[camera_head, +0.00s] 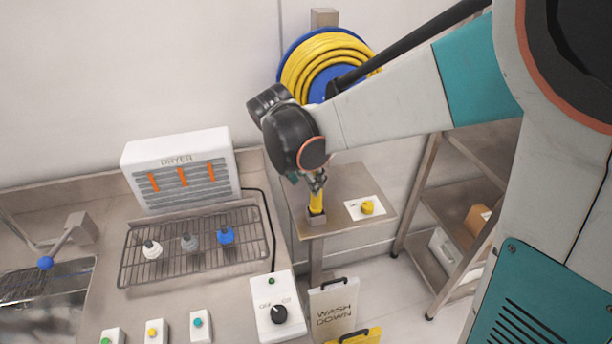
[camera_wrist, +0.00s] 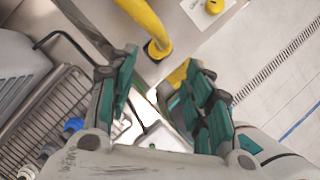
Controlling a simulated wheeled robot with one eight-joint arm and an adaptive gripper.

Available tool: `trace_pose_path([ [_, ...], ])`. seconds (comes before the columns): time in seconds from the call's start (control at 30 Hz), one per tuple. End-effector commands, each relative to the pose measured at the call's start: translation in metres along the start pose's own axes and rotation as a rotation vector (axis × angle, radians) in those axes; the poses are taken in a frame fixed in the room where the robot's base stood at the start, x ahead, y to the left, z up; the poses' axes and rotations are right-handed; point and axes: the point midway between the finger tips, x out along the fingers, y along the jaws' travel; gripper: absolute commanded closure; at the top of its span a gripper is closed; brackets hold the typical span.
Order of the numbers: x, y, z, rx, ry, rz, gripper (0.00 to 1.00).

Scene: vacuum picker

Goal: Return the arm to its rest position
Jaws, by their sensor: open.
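My arm reaches across from the right, and my gripper (camera_head: 317,180) points down over the small steel side table (camera_head: 352,186). In the wrist view my gripper (camera_wrist: 162,66) has its fingers spread, with nothing held between them. A yellow hose end (camera_head: 316,201) stands in a grey square holder (camera_head: 315,218) on that table, just below my gripper in the head view. In the wrist view the yellow hose (camera_wrist: 146,20) runs down into its holder beyond the fingertips. Whether a finger touches the hose is hard to tell.
A yellow hose reel (camera_head: 325,58) hangs behind my arm. Left are a dryer (camera_head: 180,170), a wire rack (camera_head: 140,275) with several small nozzles, and a dial box (camera_head: 279,303). A yellow knob (camera_head: 367,207) is on the side table. Shelves (camera_head: 468,203) stand right; a WASH DOWN sign (camera_head: 334,300) is below.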

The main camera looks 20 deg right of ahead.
Motion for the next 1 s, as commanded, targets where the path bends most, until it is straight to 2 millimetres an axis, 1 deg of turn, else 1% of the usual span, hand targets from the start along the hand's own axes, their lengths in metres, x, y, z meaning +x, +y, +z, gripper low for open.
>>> trace_pose_path([
  [0.1,-0.004,0.0,0.0,0.0,0.0,0.0,0.54],
  [0.47,-0.003,0.0,0.0,0.0,0.0,0.0,0.54],
  [0.57,-0.005,-0.003,0.0,0.024,0.002,0.006,0.54],
  [0.67,-0.011,-0.013,0.001,0.115,0.009,0.024,0.54],
  [0.77,-0.022,-0.029,-0.001,0.279,0.028,0.059,0.54],
  [1.0,-0.046,-0.074,-0.009,0.783,0.106,0.148,0.54],
])
